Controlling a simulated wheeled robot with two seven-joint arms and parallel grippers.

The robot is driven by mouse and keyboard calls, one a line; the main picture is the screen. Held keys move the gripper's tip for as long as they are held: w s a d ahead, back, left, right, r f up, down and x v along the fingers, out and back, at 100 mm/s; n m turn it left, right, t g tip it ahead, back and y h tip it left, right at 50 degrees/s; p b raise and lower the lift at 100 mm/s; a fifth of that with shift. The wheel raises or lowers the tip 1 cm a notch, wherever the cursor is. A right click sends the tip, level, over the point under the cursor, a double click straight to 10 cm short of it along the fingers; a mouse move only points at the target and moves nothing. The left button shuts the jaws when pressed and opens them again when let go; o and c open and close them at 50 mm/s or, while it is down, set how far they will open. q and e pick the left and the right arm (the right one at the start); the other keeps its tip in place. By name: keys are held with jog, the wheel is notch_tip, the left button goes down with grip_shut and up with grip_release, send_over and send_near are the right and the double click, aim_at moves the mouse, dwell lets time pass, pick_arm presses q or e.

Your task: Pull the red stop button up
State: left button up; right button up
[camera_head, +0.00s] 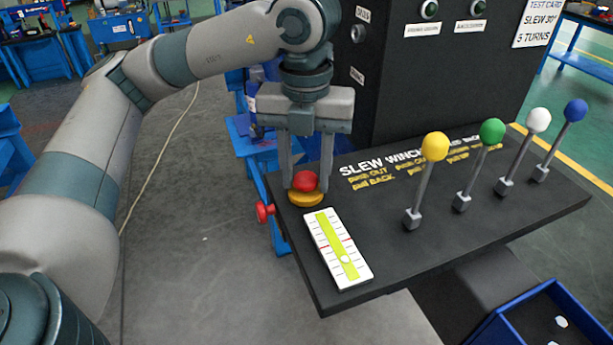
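My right gripper is not in view.
A white and yellow level gauge (338,250) lies just in front of the button. Levers with yellow (435,146), green (492,131), white (538,120) and blue (575,110) balls stand to the right. A red knob (264,212) sticks out at the console's left edge. A dark cabinet (430,75) rises behind.

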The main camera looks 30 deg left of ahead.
aim_at(305, 176)
pick_arm(q)
jog(key=c, duration=0.4)
jog(key=shift+c, duration=0.2)
jog(key=shift+r, duration=0.65)
jog(key=o, duration=0.9)
jog(key=shift+r+p, duration=1.75)
jog(key=shift+r, duration=1.75)
